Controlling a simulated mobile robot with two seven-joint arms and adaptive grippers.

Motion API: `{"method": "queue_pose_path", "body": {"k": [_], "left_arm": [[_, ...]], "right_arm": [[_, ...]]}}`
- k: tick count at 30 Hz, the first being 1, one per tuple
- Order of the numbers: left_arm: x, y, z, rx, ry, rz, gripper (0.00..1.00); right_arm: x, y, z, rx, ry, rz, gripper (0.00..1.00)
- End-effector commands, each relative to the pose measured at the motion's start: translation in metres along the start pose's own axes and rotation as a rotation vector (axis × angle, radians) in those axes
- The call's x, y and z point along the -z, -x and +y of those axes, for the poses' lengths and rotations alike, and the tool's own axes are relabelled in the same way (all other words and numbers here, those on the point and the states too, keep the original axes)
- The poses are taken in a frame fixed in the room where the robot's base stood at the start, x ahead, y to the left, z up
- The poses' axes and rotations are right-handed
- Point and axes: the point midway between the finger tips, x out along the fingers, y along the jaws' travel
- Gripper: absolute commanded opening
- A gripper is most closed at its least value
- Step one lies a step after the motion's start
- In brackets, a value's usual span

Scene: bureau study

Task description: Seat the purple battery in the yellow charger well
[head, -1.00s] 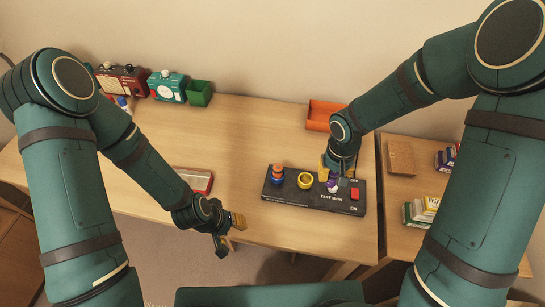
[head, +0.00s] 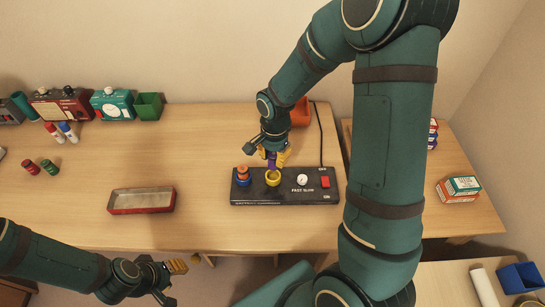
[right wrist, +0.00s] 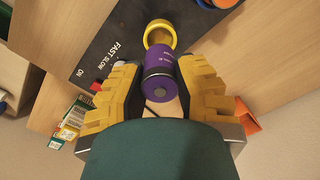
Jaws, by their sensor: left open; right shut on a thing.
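The purple battery (head: 271,160) is between the fingers of my right gripper (head: 270,157), which is shut on it. It stands roughly upright over the yellow charger well (head: 273,181). In the right wrist view the battery (right wrist: 159,75) points at the yellow well (right wrist: 160,28), its far end overlapping the ring's opening. I cannot tell how far, if at all, it is inside. The black charger (head: 308,197) lies on the desk, with an orange-topped battery (head: 242,173) in a blue well (head: 243,182) at its left. My left gripper (head: 172,283) is open and empty near the desk's front edge.
The charger carries a white dial (head: 302,180) and a red switch (head: 325,182). A red-rimmed tray (head: 142,200) lies to its left, and an orange bin (head: 300,113) stands behind. The desk between is clear.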

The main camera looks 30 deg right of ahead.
Motion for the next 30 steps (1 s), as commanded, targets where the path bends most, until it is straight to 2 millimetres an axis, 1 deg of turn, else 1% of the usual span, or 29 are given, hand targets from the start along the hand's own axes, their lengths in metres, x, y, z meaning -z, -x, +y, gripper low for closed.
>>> {"method": "queue_pose_path", "body": {"k": [16, 21, 30], "left_arm": [[0.002, -0.034, -0.013, 0.001, -0.003, 0.011, 0.39], [0.003, -0.037, -0.014, 0.001, -0.003, 0.014, 0.39], [0.003, -0.037, -0.014, 0.001, -0.003, 0.014, 0.39]], "right_arm": [[0.000, -0.049, 0.000, -0.001, 0.006, -0.001, 0.00], [0.000, -0.055, 0.000, 0.000, 0.007, 0.000, 0.00], [0.001, -0.054, 0.000, 0.000, 0.007, 0.000, 0.00]]}}
